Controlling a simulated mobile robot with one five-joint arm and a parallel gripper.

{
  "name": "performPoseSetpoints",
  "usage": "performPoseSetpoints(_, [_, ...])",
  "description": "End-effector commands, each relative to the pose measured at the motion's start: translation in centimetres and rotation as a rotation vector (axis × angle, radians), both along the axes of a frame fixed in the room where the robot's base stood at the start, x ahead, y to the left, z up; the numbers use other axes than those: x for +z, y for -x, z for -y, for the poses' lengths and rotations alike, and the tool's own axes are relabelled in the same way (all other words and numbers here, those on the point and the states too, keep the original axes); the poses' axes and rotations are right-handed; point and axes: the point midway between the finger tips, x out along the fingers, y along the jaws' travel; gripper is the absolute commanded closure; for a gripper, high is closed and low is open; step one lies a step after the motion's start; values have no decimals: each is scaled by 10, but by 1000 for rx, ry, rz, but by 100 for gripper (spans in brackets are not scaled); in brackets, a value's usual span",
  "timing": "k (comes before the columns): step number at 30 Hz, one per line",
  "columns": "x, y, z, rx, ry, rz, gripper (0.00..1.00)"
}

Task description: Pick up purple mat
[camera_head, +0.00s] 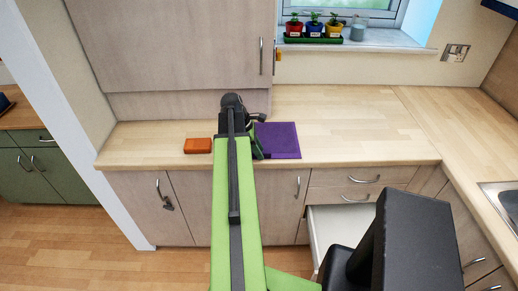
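The purple mat (281,140) lies flat on the light wooden countertop, near its front edge. My green arm reaches up from the bottom of the view to the counter. My gripper (258,136) is at the mat's left edge and overlaps it in the picture. The arm and wrist hide part of the gripper and the mat's left side. I cannot tell whether the fingers touch the mat or whether they are open or shut.
An orange block (197,146) sits on the counter just left of my arm. A drawer (338,228) below the counter is open. The countertop (350,115) right of the mat is clear. A sink (505,200) is at the far right, and potted plants (314,24) stand on the windowsill.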

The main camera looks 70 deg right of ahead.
Motion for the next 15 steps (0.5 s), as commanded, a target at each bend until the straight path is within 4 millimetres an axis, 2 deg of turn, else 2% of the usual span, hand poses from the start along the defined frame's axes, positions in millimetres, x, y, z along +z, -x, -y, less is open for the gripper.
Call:
performPoseSetpoints(1, [-9,2,1,-1,0,0,66])
performPoseSetpoints(15, [-8,2,1,1,0,0,66])
